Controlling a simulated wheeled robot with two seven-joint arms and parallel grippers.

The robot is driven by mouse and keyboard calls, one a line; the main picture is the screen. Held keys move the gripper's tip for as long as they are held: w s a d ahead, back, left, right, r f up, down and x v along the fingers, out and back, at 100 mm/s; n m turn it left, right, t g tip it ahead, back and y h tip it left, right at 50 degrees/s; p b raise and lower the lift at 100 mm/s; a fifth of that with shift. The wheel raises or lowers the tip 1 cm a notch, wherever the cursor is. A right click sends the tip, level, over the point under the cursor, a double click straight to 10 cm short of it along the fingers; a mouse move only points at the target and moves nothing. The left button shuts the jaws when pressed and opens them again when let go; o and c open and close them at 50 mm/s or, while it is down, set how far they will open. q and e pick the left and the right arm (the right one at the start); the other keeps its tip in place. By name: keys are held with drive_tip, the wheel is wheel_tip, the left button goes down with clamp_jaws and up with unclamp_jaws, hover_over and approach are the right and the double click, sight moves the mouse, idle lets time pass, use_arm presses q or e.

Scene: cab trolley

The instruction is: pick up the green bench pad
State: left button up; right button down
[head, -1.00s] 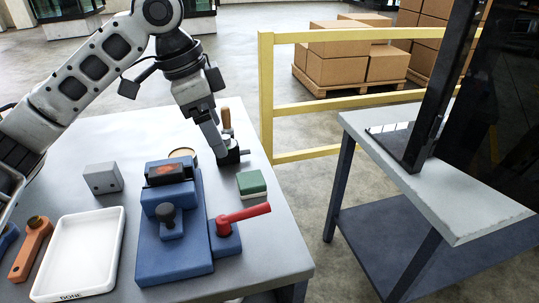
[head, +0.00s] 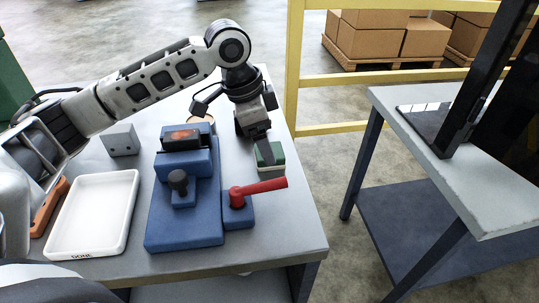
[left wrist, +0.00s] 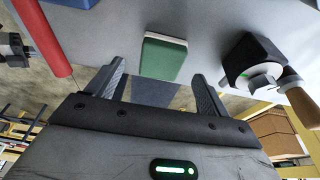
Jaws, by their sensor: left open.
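The green bench pad (head: 268,154) is a small block with a green top and a pale lower layer, lying near the right edge of the grey table. It also shows in the left wrist view (left wrist: 163,58), ahead of and between the two fingers. My left gripper (head: 264,158) is above the pad in the head view and partly covers it. In the left wrist view my left gripper (left wrist: 159,74) is open and empty, its fingers spread wider than the pad. I cannot tell whether a finger touches it. My right gripper is not in view.
A blue fixture (head: 185,220) with a red lever (head: 258,191) stands just left of the pad. A white tray (head: 132,215) and a grey block (head: 120,140) lie further left. A black object with a wooden handle (left wrist: 303,106) is near the gripper. A yellow rail (head: 293,70) stands behind.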

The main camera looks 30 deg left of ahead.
sight(278, 150)
use_arm(q)
drive_tip(key=x, duration=0.3)
drive_tip(key=shift+f, duration=0.3)
drive_tip(key=c, duration=1.1)
drive_tip(key=shift+w+r, duration=0.1)
